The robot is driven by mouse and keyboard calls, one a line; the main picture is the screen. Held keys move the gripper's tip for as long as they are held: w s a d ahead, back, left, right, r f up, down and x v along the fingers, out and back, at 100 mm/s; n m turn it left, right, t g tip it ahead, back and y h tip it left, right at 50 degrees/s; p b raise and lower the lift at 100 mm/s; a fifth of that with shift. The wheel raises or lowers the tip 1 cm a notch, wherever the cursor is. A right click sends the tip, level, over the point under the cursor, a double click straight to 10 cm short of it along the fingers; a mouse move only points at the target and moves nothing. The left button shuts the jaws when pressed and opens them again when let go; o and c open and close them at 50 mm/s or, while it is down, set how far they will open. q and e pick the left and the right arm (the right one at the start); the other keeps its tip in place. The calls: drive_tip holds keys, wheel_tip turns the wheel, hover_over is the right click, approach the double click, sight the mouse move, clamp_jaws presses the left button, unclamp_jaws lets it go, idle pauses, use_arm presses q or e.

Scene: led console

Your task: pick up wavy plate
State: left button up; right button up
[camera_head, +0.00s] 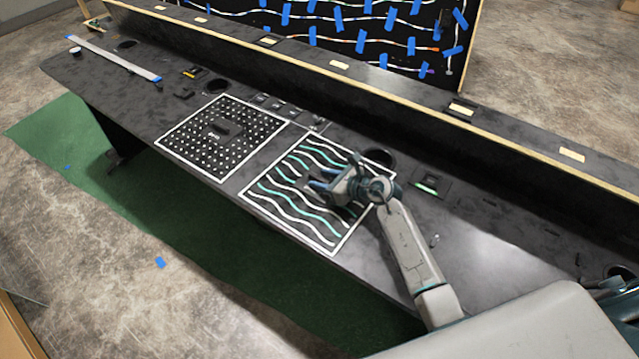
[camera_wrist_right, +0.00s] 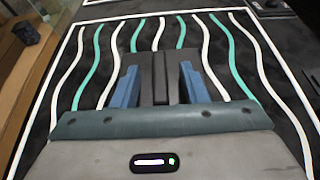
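The wavy plate (camera_head: 281,207) is a black square with white and teal wavy lines and a white border outline, lying on the dark console right of the dotted plate. It also fills the back of the right wrist view (camera_wrist_right: 215,50). My right gripper (camera_head: 326,179) is low over the plate's middle, pointing left in the head view. In the right wrist view its two blue fingers (camera_wrist_right: 160,84) stand apart with dark material between them. I cannot tell whether that is a handle or finger pads. The gripper and wrist hide part of the plate. My left gripper is out of view.
A black dotted plate (camera_head: 184,139) with a dark handle lies left, inside a white outline. A raised ledge (camera_head: 330,75) with a pale edge runs behind. A light strip (camera_head: 115,58) lies far left. A round hole (camera_head: 381,157) is behind the wrist. The front-right console surface is clear.

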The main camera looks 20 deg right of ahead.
clamp_jaws()
drive_tip(key=shift+r, duration=0.15)
